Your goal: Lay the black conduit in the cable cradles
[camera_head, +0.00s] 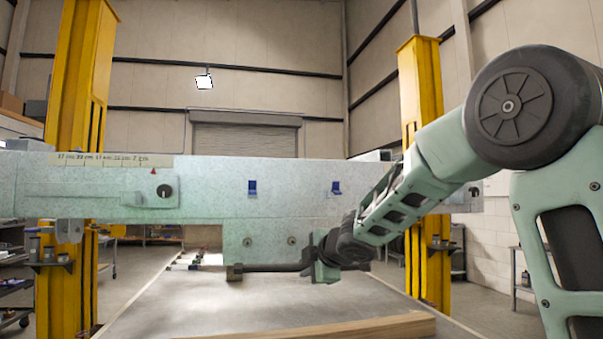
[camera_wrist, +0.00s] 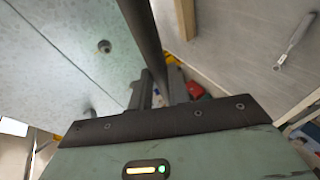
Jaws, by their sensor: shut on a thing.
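The black conduit (camera_head: 275,268) runs roughly level in front of the lower part of the pale green trailer frame (camera_head: 215,172), with a dark block (camera_head: 235,272) at its left end. My gripper (camera_head: 318,264) is shut on the conduit at its right side. The wrist view shows the conduit (camera_wrist: 143,35) running up from between my gripper's fingers (camera_wrist: 160,90), beside the frame's face. Two blue cradles, one left (camera_head: 252,187) and one right (camera_head: 336,187), sit on the frame above the conduit. They look empty.
A table (camera_head: 190,305) lies below the frame, with a wooden bar (camera_head: 350,327) at its front. Yellow posts stand left (camera_head: 80,90) and right (camera_head: 422,90). A wrench (camera_wrist: 293,40) lies on the grey surface in the wrist view.

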